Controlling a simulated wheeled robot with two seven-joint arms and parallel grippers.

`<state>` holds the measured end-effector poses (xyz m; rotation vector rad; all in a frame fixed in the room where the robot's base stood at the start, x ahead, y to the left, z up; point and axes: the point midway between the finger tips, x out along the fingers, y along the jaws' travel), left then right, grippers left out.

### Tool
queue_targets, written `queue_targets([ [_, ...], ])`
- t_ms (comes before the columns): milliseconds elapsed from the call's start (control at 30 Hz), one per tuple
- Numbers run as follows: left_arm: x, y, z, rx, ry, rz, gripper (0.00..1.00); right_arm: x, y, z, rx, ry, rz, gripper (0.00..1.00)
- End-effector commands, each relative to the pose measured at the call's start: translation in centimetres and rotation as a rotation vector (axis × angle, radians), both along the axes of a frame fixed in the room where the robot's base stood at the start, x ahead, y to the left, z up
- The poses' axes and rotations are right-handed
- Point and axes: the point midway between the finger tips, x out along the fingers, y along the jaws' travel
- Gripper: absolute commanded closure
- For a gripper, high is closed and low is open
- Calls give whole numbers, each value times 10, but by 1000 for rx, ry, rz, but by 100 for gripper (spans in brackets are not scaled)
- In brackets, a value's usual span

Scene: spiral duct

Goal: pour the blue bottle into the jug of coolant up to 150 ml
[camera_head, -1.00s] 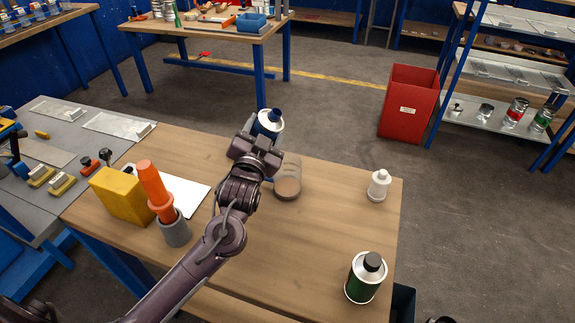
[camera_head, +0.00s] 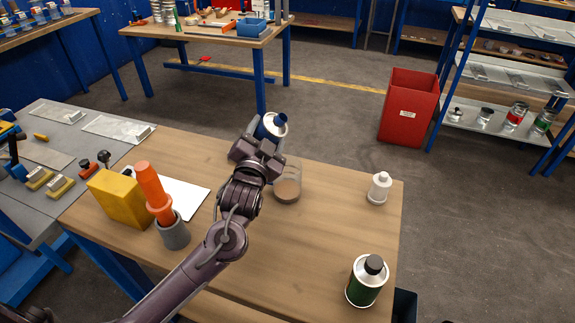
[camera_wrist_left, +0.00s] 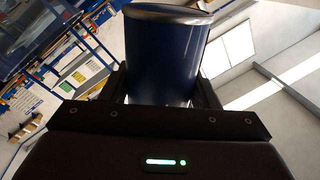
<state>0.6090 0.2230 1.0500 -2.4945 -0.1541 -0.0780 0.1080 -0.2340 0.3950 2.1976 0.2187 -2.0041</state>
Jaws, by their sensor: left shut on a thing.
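The blue bottle (camera_head: 268,128) is a dark blue can with a silver top and a blue cap. My left gripper (camera_head: 258,147) is shut on it and holds it above the table, tilted with its cap toward the right. In the left wrist view the blue bottle (camera_wrist_left: 165,55) stands between the two fingers. The jug (camera_head: 288,187) is clear, with brownish liquid low inside. It stands on the table just right of and below the bottle, partly hidden by my gripper. I see no stream of liquid. My right gripper is not in view.
On the wooden table (camera_head: 235,265) are a yellow box (camera_head: 118,198), an orange tool in a grey cup (camera_head: 173,233), a white sheet (camera_head: 187,197), a white bottle (camera_head: 379,188) and a green can (camera_head: 366,280). A red bin (camera_head: 408,105) stands behind. The table's middle right is clear.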

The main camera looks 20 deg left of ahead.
Motion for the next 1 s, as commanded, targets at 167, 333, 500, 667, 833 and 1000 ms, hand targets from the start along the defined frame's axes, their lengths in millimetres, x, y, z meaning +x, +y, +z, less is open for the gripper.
queue_targets([
  [167, 0, 0, 2, 13, -5, 1, 77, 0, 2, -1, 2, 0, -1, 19],
  [333, 0, 0, 2, 28, -6, 0, 77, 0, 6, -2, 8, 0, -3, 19],
  [500, 0, 0, 1, 42, -5, 0, 77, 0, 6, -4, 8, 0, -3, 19],
  [667, 0, 0, 1, 55, -5, 0, 77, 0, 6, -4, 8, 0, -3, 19],
  [833, 0, 0, 2, 68, -7, 0, 77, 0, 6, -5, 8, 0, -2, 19],
  [1000, 0, 0, 1, 82, -6, 0, 77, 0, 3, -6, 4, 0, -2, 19],
])
